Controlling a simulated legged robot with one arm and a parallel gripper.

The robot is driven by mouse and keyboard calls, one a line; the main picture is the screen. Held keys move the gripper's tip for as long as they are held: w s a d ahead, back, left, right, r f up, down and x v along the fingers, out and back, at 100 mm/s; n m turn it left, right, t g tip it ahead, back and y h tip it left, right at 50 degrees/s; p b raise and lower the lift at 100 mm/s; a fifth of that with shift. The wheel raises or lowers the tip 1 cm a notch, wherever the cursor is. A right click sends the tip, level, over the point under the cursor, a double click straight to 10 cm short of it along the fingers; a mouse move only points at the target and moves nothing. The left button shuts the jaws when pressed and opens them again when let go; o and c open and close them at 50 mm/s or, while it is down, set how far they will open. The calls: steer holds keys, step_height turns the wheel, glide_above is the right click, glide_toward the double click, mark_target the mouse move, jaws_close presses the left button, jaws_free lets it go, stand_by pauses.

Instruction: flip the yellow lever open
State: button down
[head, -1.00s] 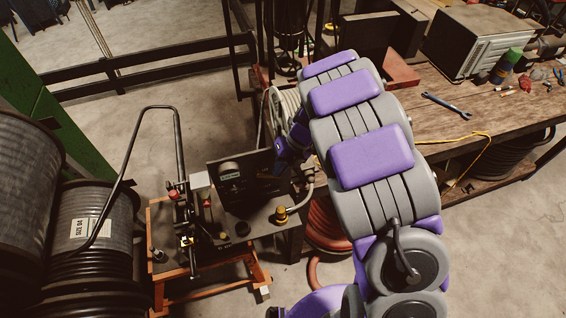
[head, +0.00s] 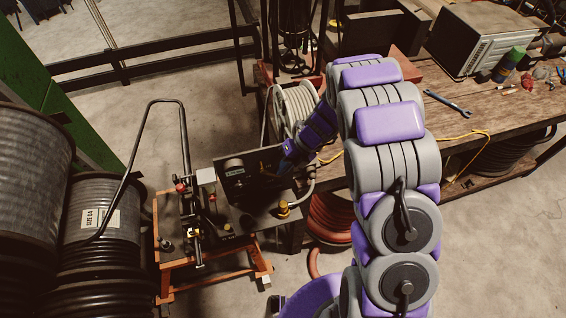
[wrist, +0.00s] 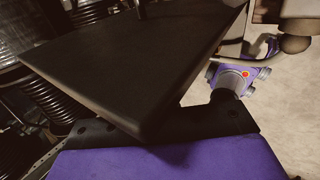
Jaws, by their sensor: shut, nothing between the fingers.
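The crimper is a black box-shaped unit (head: 240,172) with a light label, on a stand left of my arm in the head view. A small yellow part (head: 283,209) sits low at its right front corner; I cannot tell for sure that this is the lever. My gripper (head: 287,158) is at the upper right of the black unit, apart from the yellow part. The fingers are small and dark there, and whether they touch the unit is unclear. In the wrist view a large dark slab fills the middle, above my purple housing. No yellow lever shows there.
An orange-framed stand (head: 212,262) with a tall bent black handle (head: 183,125) is to the left. Large hose reels (head: 100,215) stand at far left. A pale hose reel (head: 296,105) is behind my gripper. A wooden workbench (head: 455,110) is at right.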

steer(key=shift+a, duration=0.1)
stand_by(0.3)
steer(key=shift+r+p, duration=0.75)
steer(key=shift+p, duration=0.35)
